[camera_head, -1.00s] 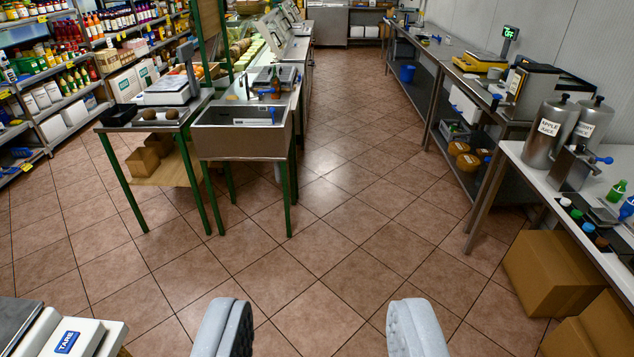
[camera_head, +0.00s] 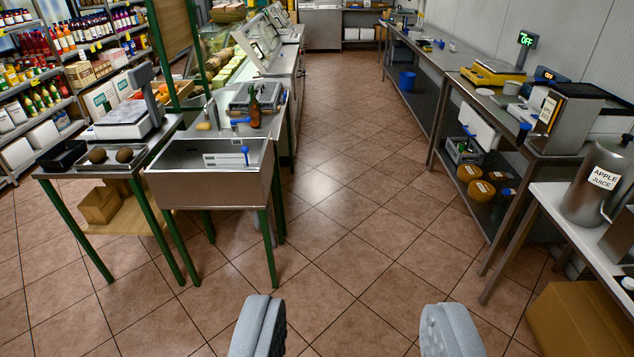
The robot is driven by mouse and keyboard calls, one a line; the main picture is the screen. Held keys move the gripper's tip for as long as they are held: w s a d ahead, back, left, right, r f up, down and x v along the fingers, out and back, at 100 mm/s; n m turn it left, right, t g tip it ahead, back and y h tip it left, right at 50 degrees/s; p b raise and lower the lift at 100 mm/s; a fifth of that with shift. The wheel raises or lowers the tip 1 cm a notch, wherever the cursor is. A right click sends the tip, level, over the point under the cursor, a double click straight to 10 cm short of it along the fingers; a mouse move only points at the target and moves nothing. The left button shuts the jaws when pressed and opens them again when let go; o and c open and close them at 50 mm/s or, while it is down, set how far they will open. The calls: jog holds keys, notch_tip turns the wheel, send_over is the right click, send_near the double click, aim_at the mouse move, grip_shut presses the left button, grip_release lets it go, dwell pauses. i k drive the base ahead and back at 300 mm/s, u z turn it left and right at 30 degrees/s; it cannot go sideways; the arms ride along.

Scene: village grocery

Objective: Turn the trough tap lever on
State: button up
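The steel trough (camera_head: 207,187) stands on green legs left of centre, ahead of my gripper. A grey tap (camera_head: 211,108) rises at its back edge. A blue lever-like part (camera_head: 240,122) shows right of the tap; I cannot tell for sure whether it is the tap's lever or how it is set. Another blue-topped upright piece (camera_head: 245,153) stands inside the trough by a white panel. My gripper (camera_head: 352,325) is open and empty, its two grey padded fingers wide apart at the bottom, well short of the trough and over the floor.
A scale table (camera_head: 110,148) adjoins the trough on the left. A steel bench (camera_head: 480,110) and a white counter with an apple juice urn (camera_head: 598,182) line the right, a cardboard box (camera_head: 578,320) below. The tiled aisle (camera_head: 340,200) between is clear.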

aim_at(248, 119)
jog(key=u, duration=0.2)
jog(key=i, duration=1.3)
jog(key=u, duration=0.4)
jog(key=i, duration=2.55)
jog(key=u, duration=0.25)
